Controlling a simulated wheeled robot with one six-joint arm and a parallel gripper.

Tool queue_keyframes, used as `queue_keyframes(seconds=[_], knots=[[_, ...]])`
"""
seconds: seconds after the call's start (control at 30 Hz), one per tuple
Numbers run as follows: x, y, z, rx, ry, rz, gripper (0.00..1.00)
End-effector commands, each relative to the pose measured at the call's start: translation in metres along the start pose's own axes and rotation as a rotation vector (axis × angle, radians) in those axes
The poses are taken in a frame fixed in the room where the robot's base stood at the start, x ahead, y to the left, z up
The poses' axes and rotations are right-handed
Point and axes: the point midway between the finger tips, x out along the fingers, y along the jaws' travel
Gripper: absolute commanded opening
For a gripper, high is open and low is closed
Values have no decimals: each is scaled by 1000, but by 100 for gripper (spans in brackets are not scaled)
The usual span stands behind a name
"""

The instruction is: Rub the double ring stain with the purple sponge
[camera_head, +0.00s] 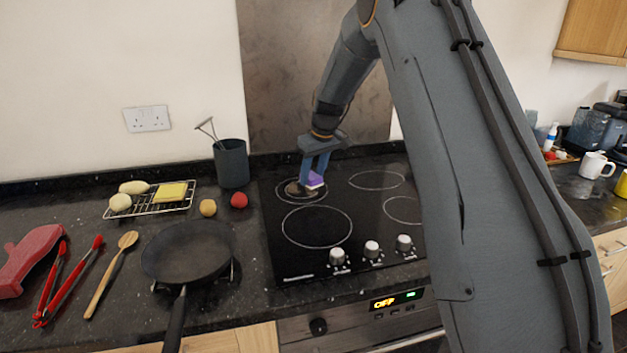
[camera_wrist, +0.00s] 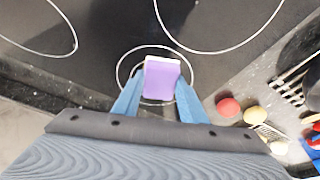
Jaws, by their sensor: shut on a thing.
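The purple sponge (camera_head: 316,180) is between the blue fingers of my gripper (camera_head: 311,176), over the rear left ring of the black hob (camera_head: 345,208). In the wrist view the sponge (camera_wrist: 161,76) sits between both fingertips (camera_wrist: 158,92), inside a thin pale ring (camera_wrist: 122,66). My gripper is shut on it and points down. A brownish mark (camera_head: 295,188) shows beside the sponge's left side in the head view, within the pale rings there; I take it as the stain. The fingers and sponge hide part of it. I cannot tell whether the sponge touches the glass.
Knobs (camera_head: 372,250) line the hob's front. Left of the hob stand a dark utensil pot (camera_head: 231,163), a red ball (camera_head: 239,200), a yellowish ball (camera_head: 208,208) and a black pan (camera_head: 188,250). A wire rack (camera_head: 150,207) holds food. The other hob rings are clear.

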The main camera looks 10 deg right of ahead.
Motion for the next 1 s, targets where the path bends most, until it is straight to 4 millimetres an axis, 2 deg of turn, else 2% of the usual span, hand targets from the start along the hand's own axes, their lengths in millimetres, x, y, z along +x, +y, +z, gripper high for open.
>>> queue_keyframes(seconds=[0.1, 0.3, 1.0], knots=[[-12, 1, -4, 1, 2, 1, 10], [-24, 1, -7, 1, 1, 1, 10], [-28, 1, -8, 1, 1, 1, 10]])
